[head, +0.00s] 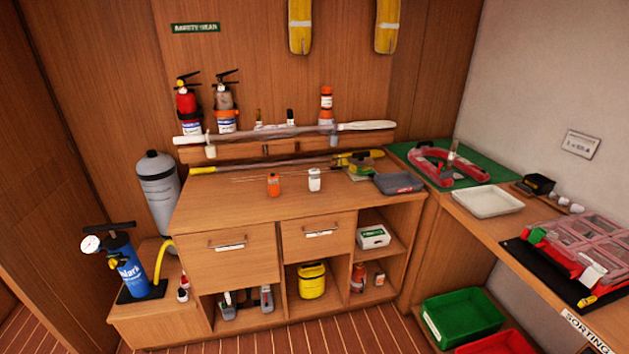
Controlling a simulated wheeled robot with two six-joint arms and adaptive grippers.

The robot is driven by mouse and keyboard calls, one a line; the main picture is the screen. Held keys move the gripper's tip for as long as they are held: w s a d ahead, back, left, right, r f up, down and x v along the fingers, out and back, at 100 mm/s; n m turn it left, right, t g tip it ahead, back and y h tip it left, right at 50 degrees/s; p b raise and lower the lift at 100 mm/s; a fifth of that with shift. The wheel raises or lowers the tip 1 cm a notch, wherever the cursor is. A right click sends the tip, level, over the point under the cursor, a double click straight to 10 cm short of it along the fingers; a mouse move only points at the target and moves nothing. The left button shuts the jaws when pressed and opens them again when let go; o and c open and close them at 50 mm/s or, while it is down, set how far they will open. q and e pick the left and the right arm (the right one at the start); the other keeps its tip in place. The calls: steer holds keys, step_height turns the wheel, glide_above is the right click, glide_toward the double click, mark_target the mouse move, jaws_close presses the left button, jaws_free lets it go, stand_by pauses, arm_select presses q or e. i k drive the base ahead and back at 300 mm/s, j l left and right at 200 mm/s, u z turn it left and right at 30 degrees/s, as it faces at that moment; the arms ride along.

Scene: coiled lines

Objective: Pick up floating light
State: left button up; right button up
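A taller orange and white cylinder (326,103) stands on the narrow wall shelf behind. I cannot tell for sure which of these is the floating light. Neither of my grippers is in view.
A paddle (365,126) lies across the shelf front. A dark grey box (398,183) sits at the cabinet top's right end. A white tray (487,202) and a pink-lidded organiser (590,240) are on the right bench. The cabinet top's front is clear.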

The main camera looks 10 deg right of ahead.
mark_target(326, 113)
steer(key=i+l+u, duration=0.15)
steer(key=i, duration=0.35)
steer(key=i+l+u, duration=0.15)
steer(key=i, duration=0.4)
steer(key=i+l+u, duration=0.15)
steer(key=i+l, duration=0.2)
steer(key=i, duration=0.15)
